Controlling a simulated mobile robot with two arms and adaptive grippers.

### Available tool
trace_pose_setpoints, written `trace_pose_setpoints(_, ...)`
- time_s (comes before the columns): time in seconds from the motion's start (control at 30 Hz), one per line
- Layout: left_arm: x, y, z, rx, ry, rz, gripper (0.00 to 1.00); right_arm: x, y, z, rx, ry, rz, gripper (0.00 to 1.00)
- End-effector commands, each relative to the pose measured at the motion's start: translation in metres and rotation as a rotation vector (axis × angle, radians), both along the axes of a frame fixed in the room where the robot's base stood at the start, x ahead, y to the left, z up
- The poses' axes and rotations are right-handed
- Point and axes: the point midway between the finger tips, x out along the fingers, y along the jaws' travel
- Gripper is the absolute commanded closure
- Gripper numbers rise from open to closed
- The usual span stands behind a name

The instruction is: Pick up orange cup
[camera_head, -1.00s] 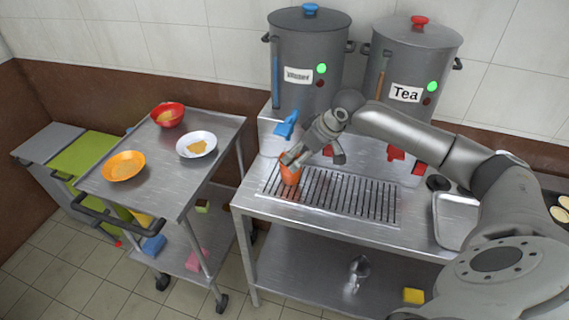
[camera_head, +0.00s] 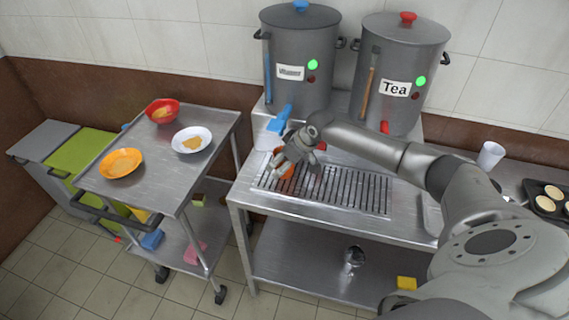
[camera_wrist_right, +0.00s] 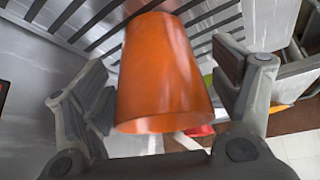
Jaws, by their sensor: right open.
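The orange cup (camera_head: 287,171) stands on the slatted drip grate (camera_head: 345,190), below the blue tap of the left stockpot. My right gripper (camera_head: 281,165) is at the cup and hides part of it in the head view. In the right wrist view the cup (camera_wrist_right: 162,75) fills the middle, its wide rim toward the camera. The fingers of my right gripper (camera_wrist_right: 165,105) are on either side of it, with a visible gap on the right side. The gripper is open around the cup. My left gripper is not in view.
Two grey stockpots (camera_head: 300,65), the right one labelled Tea (camera_head: 400,70), stand behind the grate. A steel cart (camera_head: 150,185) at left holds a red bowl (camera_head: 163,110), an orange bowl (camera_head: 121,163) and a white plate (camera_head: 191,140). A white cup (camera_head: 490,155) stands at right.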

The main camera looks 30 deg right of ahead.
Motion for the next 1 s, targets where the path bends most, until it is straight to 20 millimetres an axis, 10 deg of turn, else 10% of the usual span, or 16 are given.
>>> trace_pose_setpoints(0.5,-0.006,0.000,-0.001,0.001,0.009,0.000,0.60,0.000,0.000,0.000,0.001,0.001,0.000,0.72)
trace_pose_setpoints(1.0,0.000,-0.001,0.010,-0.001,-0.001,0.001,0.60,0.000,0.002,0.009,0.002,-0.001,0.000,0.72)
